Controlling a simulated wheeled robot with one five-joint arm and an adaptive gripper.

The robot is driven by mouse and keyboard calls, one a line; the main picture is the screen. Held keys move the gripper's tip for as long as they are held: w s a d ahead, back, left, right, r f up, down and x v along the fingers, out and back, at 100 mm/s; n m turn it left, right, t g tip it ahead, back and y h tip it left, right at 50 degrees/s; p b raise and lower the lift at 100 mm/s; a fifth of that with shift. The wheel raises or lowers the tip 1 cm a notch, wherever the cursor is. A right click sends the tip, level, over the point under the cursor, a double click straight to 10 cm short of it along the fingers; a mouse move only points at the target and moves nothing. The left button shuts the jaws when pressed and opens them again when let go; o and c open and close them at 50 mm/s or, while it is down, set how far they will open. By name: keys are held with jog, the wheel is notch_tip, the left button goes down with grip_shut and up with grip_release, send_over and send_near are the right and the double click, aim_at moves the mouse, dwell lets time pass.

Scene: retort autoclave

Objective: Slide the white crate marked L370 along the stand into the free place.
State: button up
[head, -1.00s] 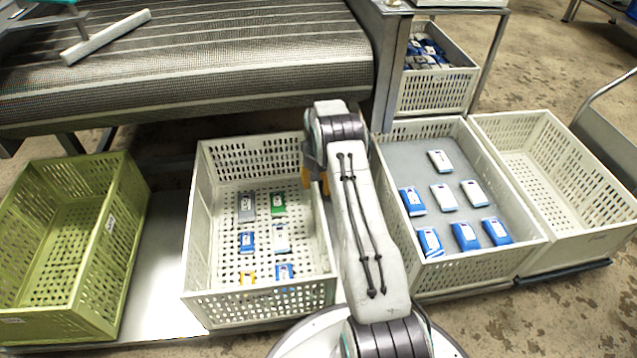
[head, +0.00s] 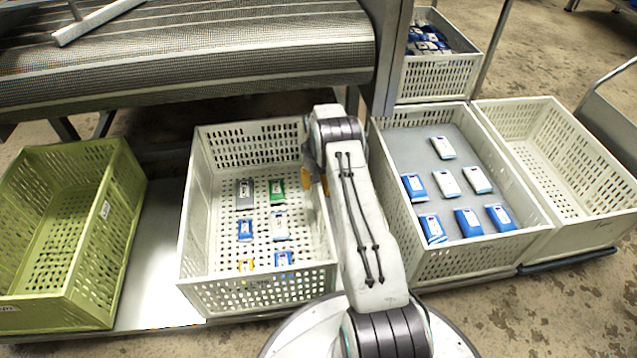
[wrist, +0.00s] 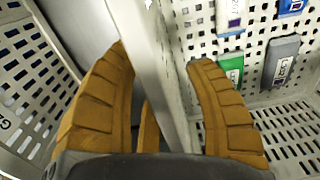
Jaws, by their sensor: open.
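A white crate (head: 262,300) holding several small packets stands on the metal stand (head: 152,250); no L370 mark is readable on it. A bare strip of the stand lies to its left, before a green crate (head: 104,268). My gripper (head: 315,180) is at the right wall of the white crate, towards the back. In the wrist view my open gripper (wrist: 162,62) has one orange finger on each side of that wall (wrist: 152,85), with gaps beside it. The packet side is on the right there. The arm hides part of the wall in the head view.
Close on the right stands another white crate (head: 465,262) with a grey liner and several packets, then an empty white crate (head: 565,238). A conveyor belt (head: 200,50) lies behind the stand. A further crate (head: 440,80) with blue packets stands behind right.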

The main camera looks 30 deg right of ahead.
jog(key=shift+o, duration=0.3)
grip_shut()
dwell(0.4)
